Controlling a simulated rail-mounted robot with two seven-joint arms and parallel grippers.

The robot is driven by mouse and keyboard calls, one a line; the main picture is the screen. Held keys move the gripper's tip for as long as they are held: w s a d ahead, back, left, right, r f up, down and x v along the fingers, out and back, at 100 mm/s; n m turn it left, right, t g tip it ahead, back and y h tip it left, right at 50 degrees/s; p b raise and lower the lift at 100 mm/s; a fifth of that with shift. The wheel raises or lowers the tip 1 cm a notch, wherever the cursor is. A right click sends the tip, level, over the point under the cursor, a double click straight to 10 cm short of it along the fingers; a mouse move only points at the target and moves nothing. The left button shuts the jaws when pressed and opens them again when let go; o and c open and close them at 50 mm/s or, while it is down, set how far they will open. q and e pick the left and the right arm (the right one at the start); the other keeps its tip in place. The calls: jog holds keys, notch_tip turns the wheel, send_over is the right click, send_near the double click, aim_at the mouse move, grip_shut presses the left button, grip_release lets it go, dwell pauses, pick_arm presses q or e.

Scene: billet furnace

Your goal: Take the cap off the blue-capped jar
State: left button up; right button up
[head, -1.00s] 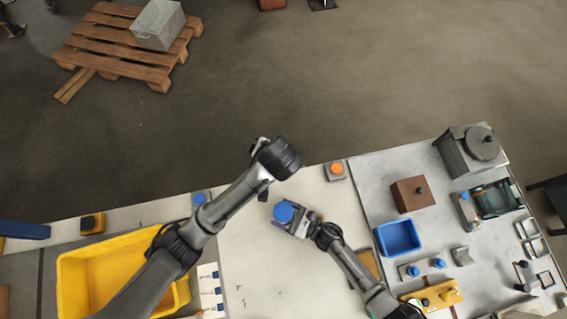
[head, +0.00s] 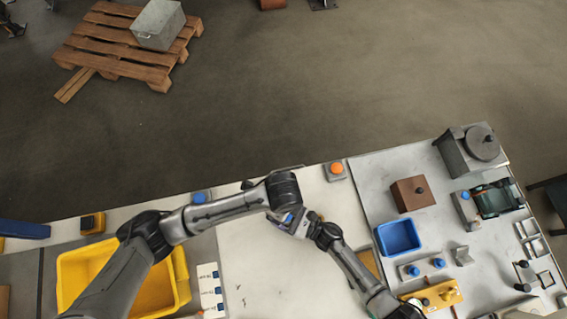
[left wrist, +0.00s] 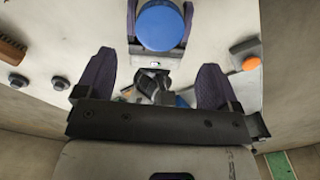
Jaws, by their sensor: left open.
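The blue-capped jar (left wrist: 160,28) shows from above in the left wrist view, at the top middle. Its round blue cap is on, and the cap hides the jar's body. My right gripper (head: 292,223) has a finger on each side of the jar and holds it over the pale table. In the head view my left wrist covers most of the cap. My left gripper (left wrist: 156,62) is open and empty, its two dark fingers spread wide, pointing toward the jar. The cap is beyond the left fingertips, not between them. The left fingers are hidden in the head view.
A yellow bin (head: 183,275) stands at the left, beneath my left arm. A blue tray (head: 398,237) and a brown block (head: 412,194) are on the right. An orange button (head: 336,168) sits at the table's far edge. The middle of the table is clear.

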pick_arm(q)
jog(key=shift+f, duration=3.75)
jog(key=c, duration=0.9)
jog(key=n, duration=0.6)
jog(key=shift+s+n, duration=0.1)
jog(key=shift+n, duration=0.3)
jog(key=shift+c, duration=0.2)
jog(key=n, duration=0.6)
jog(key=shift+r, duration=0.1)
jog(key=shift+r, duration=0.25)
jog(key=shift+r, duration=0.85)
